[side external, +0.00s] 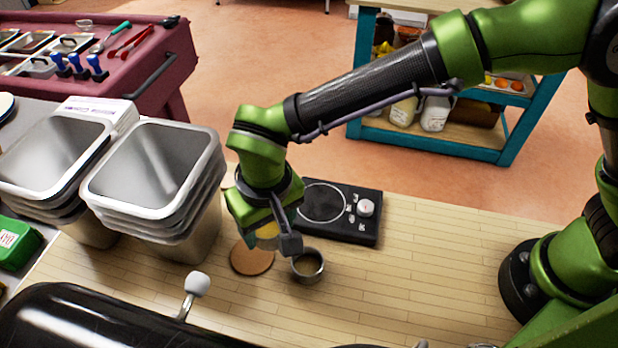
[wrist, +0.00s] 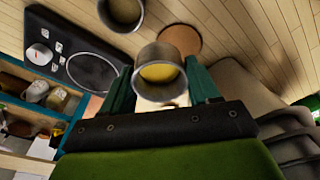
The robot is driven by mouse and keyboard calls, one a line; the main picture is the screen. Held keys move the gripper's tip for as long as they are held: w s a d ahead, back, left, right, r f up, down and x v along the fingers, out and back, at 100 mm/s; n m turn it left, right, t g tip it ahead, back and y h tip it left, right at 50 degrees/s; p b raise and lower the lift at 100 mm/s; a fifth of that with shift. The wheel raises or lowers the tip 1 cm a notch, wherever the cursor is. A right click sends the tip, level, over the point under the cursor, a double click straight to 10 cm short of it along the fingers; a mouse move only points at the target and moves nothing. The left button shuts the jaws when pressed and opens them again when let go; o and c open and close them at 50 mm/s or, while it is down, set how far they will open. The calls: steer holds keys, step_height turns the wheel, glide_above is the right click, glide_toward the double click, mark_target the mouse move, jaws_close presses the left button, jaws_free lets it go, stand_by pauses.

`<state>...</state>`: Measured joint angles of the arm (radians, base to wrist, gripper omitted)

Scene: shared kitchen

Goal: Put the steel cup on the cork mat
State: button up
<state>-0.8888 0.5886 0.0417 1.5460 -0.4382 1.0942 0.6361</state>
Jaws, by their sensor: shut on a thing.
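My gripper (side external: 268,238) points down over the back right edge of the round cork mat (side external: 250,262). In the wrist view its teal fingers are shut on a steel cup (wrist: 159,86) with a yellow inside. In the side view this cup is mostly hidden by the gripper; a yellowish patch shows between the fingers. It seems to be held above the counter. A second, similar steel cup (side external: 308,267) stands upright on the wood just right of the mat; it also shows in the wrist view (wrist: 122,12). The mat (wrist: 181,40) looks bare.
Stacked steel containers (side external: 155,170) stand left of the mat. A black rounded object (side external: 90,318) with a pale-knobbed lever fills the front left. The wooden counter right of the second cup is clear.

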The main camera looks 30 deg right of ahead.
mark_target(252, 254)
steer(key=w+a+f, duration=0.1)
steer(key=w+a, duration=0.1)
steer(key=shift+w+a+f, duration=0.2)
steer(key=shift+a+f, duration=0.15)
steer(key=shift+a, duration=0.05)
steer(key=shift+w+a+f, duration=0.15)
steer(key=shift+f, duration=2.5)
steer(key=shift+f, duration=0.15)
steer(key=o, duration=1.2)
